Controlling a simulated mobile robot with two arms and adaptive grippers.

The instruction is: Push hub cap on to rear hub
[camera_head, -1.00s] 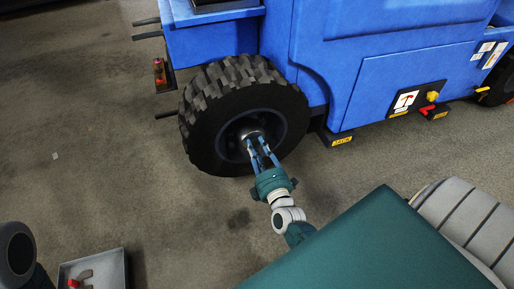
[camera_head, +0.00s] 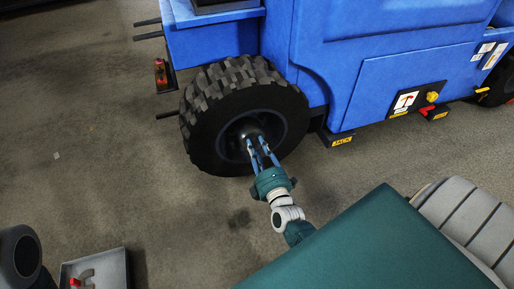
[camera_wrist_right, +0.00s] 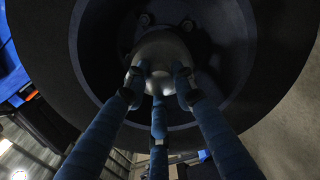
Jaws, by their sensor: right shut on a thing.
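The rear wheel (camera_head: 243,115) of the blue vehicle has a thick black tyre and a dark recessed rim. My right gripper (camera_head: 256,147) reaches into the rim with its blue fingers shut on the hub cap (camera_wrist_right: 161,52). In the right wrist view the cap is a smooth, rounded grey piece at the wheel's centre, and the fingertips (camera_wrist_right: 160,85) press around its near side. The rear hub is hidden behind the cap, so I cannot tell whether the cap is fully seated. Wheel nuts show on the rim around it. My left gripper is not in view.
The blue vehicle body (camera_head: 390,70) rises above and to the right of the wheel. A grey tray (camera_head: 97,270) with a red-ended object in it is at the bottom left. The concrete floor (camera_head: 90,150) left of the wheel is clear.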

